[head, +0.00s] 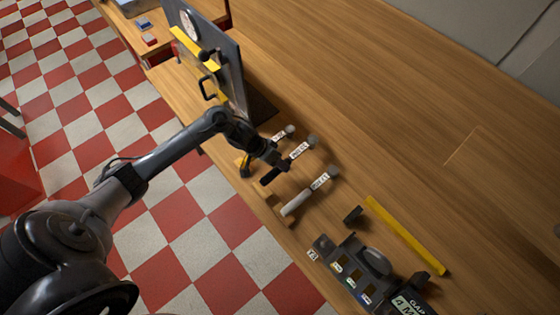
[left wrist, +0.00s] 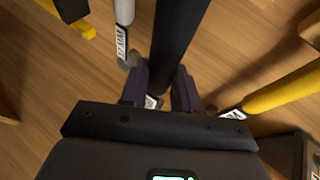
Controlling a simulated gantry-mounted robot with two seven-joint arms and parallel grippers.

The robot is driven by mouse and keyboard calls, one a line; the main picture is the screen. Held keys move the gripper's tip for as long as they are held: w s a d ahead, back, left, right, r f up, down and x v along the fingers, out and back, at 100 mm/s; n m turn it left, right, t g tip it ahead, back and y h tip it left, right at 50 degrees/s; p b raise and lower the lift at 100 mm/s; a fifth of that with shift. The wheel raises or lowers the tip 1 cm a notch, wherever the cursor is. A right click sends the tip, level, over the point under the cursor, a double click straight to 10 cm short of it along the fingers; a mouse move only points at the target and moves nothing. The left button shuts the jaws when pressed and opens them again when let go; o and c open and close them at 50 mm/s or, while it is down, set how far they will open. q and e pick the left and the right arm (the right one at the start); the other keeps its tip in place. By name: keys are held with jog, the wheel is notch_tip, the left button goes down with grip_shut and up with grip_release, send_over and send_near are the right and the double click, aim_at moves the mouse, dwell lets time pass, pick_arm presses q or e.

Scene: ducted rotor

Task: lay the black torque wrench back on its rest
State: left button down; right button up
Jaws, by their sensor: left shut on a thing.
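The black torque wrench (head: 267,180) lies between a yellow-handled wrench (head: 246,164) and a grey-handled wrench (head: 296,204) in the head view. Its white label (head: 299,150) and round head point toward the upper right. My left gripper (head: 277,160) is shut on the black wrench. In the left wrist view the black handle (left wrist: 180,35) runs up from between the fingers (left wrist: 160,92), with the grey wrench (left wrist: 124,12) on the left and the yellow one (left wrist: 285,90) on the right. The rest is mostly hidden, and I cannot tell whether the wrench touches it. My right gripper is not in view.
A dark upright panel (head: 228,62) with a gauge and black handle stands beyond the wrenches. A yellow bar (head: 405,235), a small black block (head: 353,214) and a black holder (head: 350,262) with coloured labels lie nearer. The wooden bench (head: 400,110) is clear to the right.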

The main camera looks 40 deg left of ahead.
pick_arm(q)
jog(key=shift+f+b, duration=1.1)
jog(key=shift+f, duration=2.1)
jog(key=c, duration=0.8)
grip_release()
jog(key=shift+o, duration=0.3)
jog(key=shift+f, duration=0.1)
